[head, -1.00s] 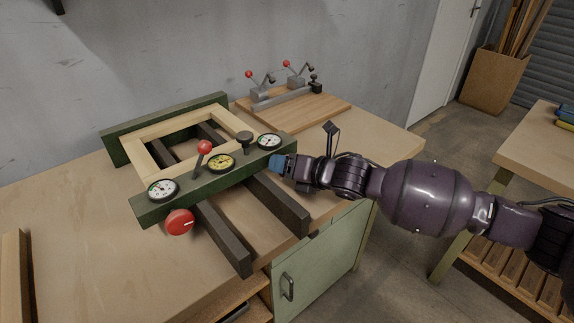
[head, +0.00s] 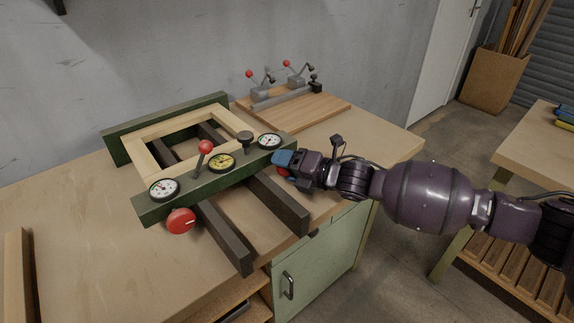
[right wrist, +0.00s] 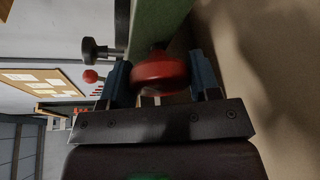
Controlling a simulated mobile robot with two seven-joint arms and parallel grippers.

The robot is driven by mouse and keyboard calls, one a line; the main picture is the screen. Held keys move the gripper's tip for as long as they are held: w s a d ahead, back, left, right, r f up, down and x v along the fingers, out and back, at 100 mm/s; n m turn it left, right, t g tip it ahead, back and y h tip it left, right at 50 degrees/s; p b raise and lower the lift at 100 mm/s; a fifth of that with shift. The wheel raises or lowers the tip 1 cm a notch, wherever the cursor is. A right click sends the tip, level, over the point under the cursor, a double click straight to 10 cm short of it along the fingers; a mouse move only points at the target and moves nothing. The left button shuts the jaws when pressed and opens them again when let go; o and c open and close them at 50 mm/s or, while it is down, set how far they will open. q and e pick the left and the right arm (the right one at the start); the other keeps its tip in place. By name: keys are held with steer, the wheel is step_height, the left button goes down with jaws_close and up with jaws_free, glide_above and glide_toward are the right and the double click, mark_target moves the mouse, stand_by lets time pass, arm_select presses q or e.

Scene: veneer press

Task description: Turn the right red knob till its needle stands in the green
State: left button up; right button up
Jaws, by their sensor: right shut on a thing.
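The right red knob (head: 283,172) is on the front of the green press beam (head: 236,170), mostly hidden by my right gripper (head: 282,159) in the head view. In the right wrist view the knob (right wrist: 160,72) sits between the two blue fingers of the right gripper (right wrist: 160,78), which is shut on it. The right gauge (head: 269,141), white-faced, is on top of the beam just above this knob. Its needle is too small to read. My left gripper is not in view.
The beam also carries a left red knob (head: 180,221), a white left gauge (head: 164,189), a yellow gauge (head: 221,162), a red-balled lever (head: 205,148) and a black knob (head: 245,137). A wooden board (head: 318,108) with toggle clamps lies behind. The bench right of the press is clear.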

steer(key=o, duration=0.9)
steer(key=p+v, duration=0.1)
steer(key=v, duration=1)
steer(key=shift+a+p, duration=0.1)
steer(key=shift+p, duration=0.25)
